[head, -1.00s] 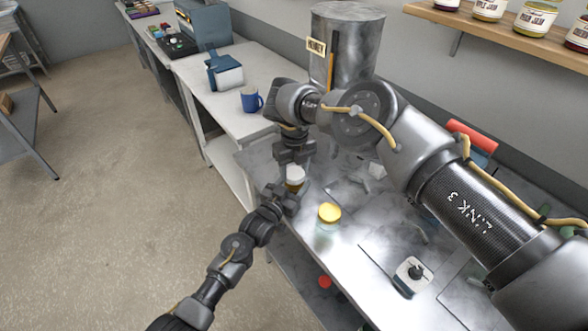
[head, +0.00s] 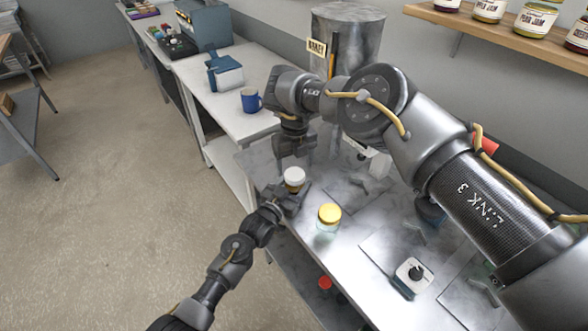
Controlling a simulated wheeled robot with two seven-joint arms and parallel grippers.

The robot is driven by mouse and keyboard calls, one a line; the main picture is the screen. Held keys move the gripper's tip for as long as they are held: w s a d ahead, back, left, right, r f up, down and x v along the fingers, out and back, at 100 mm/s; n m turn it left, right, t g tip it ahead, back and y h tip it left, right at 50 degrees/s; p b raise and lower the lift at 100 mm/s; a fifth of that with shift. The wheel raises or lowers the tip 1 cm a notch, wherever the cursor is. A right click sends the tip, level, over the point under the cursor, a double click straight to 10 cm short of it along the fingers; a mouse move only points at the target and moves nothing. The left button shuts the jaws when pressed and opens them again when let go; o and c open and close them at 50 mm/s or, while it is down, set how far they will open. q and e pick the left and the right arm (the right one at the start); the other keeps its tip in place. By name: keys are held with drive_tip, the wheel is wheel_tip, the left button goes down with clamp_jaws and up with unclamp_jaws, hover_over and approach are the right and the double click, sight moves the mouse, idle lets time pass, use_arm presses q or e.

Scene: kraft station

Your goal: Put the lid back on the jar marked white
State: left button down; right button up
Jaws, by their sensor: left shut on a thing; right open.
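A small jar (head: 293,187) with a white lid (head: 295,174) on top stands upright at the left edge of the metal bench. My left gripper (head: 290,197) is shut on this jar from the near side. My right gripper (head: 294,153) is open and empty, above and a little behind the lid, apart from it. The lid appears to sit level on the jar; whether it is tight I cannot tell. Any marking on the jar is too small to read. A second jar (head: 327,226) with a yellow lid (head: 329,213) stands to the right on the bench.
A large metal tank (head: 348,40) with a paper label stands at the back. A blue mug (head: 251,99) is on the white table to the left. A small white device with a black knob (head: 416,273) lies at the front right. Jam jars (head: 533,17) line the wall shelf.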

sight(295, 185)
drive_tip(key=shift+r, duration=0.85)
wheel_tip(295, 185, up, 3)
drive_tip(key=shift+f+n, duration=0.2)
drive_tip(key=shift+n, duration=0.5)
drive_tip(key=shift+c, duration=0.4)
drive_tip(key=shift+r+n, duration=0.3)
drive_tip(key=shift+r, duration=0.15)
drive_tip(key=shift+f, duration=0.15)
drive_tip(key=shift+f, duration=3.9)
